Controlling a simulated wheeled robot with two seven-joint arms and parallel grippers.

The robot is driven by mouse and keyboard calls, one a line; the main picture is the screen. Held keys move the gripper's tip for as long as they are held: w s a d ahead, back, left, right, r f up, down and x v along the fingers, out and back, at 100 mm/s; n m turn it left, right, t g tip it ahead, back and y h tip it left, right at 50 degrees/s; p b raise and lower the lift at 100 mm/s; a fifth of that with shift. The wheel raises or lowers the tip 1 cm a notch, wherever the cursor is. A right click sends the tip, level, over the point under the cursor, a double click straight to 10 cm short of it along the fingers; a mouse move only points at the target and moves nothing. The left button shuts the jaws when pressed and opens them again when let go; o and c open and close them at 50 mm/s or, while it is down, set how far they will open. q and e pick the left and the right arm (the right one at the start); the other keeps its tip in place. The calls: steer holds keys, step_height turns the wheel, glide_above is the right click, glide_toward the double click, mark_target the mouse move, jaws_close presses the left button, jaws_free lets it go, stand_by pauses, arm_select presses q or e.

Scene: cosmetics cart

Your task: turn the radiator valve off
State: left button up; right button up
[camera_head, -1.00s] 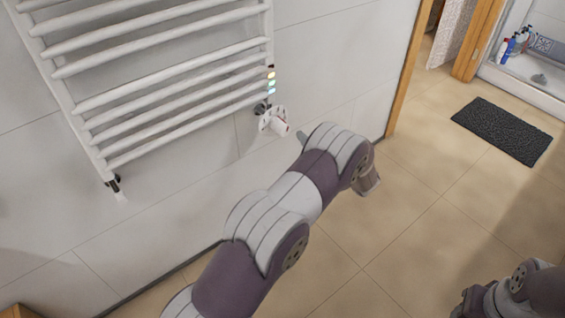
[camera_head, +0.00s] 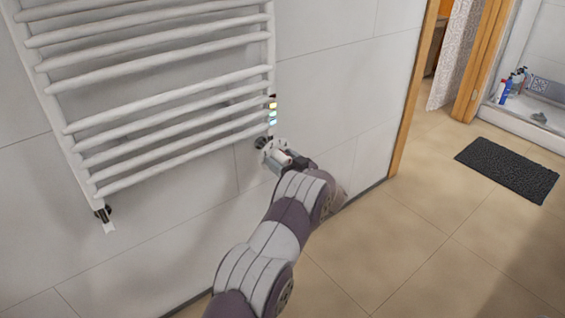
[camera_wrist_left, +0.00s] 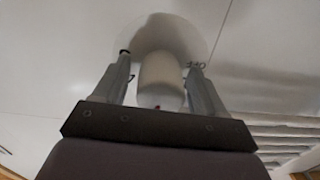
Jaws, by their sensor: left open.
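The radiator valve (camera_head: 283,157) is a white cylindrical knob at the lower right corner of the towel radiator, by the wall. My left gripper (camera_head: 293,161) is at the valve, partly hidden by its own arm. In the left wrist view, the white valve knob (camera_wrist_left: 161,82) stands between the two fingers of my open left gripper (camera_wrist_left: 159,62), with a pale round plate behind it. A small red mark shows on the knob's near end. Whether the fingers touch the knob I cannot tell. My right gripper is out of view.
The white towel radiator (camera_head: 160,97) hangs on the tiled wall above and left of the valve. A dark mat (camera_head: 507,170) lies on the open tiled floor at right.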

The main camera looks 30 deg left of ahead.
arm_select(q)
steer(key=c, duration=1.1)
steer(key=shift+o, duration=0.2)
